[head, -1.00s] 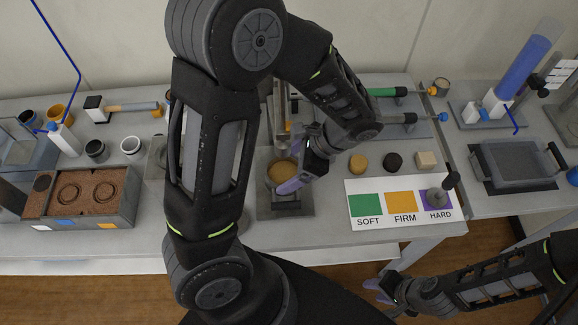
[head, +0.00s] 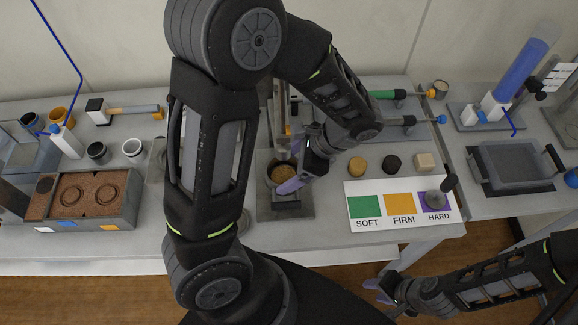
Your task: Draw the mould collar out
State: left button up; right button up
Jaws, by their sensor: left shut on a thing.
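The mould collar (head: 270,178) is a small round ring with brown material inside. It sits on a dark grey base plate (head: 285,210) in the middle of the bench in the head view. My left gripper (head: 291,186) reaches in from the right and is shut at the collar's front right edge; its contact there is partly hidden by its purple finger.
Brown, black and beige samples (head: 391,162) lie to the right, behind a SOFT/FIRM/HARD card (head: 400,222). A soil tray (head: 125,212) stands at the left. My left arm hides the bench just left of the collar.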

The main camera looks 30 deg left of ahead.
jog(key=shift+r, duration=0.15)
notch_tip(320, 180, up, 3)
jog(key=p, duration=0.3)
dwell(0.6)
